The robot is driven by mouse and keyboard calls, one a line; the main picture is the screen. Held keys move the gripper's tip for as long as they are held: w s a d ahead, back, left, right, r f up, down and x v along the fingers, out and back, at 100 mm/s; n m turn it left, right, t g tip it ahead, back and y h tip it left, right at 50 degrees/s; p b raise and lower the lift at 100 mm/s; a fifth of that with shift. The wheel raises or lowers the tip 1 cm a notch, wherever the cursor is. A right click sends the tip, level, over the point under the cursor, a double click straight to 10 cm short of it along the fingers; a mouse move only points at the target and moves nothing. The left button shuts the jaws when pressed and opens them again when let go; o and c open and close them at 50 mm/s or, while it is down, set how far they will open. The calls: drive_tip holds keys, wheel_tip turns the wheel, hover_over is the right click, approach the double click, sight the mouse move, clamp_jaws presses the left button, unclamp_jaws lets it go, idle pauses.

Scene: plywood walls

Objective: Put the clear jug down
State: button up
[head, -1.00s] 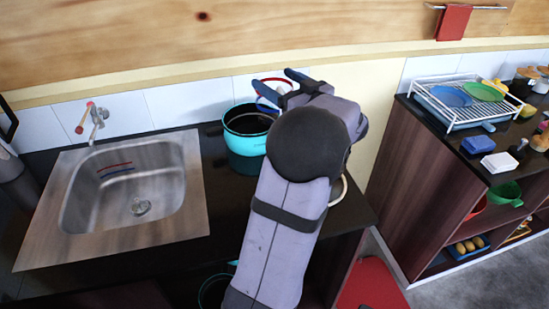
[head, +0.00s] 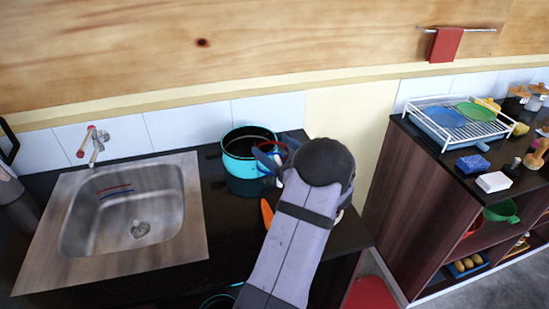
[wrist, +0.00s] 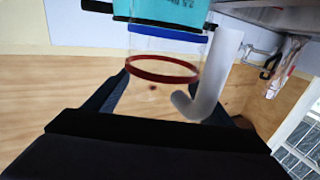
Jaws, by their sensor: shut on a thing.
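The clear jug (wrist: 160,52) has a red rim, a blue band and a pale curved handle (wrist: 218,70). In the wrist view, where the room looks upside down, it sits between the two fingers of my gripper (wrist: 165,95). My gripper is shut on it, and the red rim is uppermost. In the head view my gripper (head: 272,160) is low over the counter (head: 232,235), right beside the turquoise pot (head: 243,178). My arm hides most of the jug there. I cannot tell whether its base touches the counter.
The steel sink (head: 120,215) is to the left. An orange item (head: 267,213) lies on the counter beside my arm. A dish rack (head: 460,122) with plates stands on the separate right-hand cabinet. The counter between sink and orange item is mostly clear.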

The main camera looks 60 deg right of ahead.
drive_tip(key=shift+f+p, duration=0.5)
drive_tip(key=shift+f, duration=1.6)
drive_tip(key=shift+f, duration=0.2)
drive_tip(key=o, duration=1.5)
drive_tip(key=shift+c, duration=0.2)
drive_tip(key=shift+r, duration=0.2)
drive_tip(key=b+v, duration=0.3)
drive_tip(key=v, duration=0.7)
drive_tip(key=shift+s, duration=0.3)
drive_tip(key=shift+o, duration=0.3)
drive_tip(key=shift+v, duration=0.8)
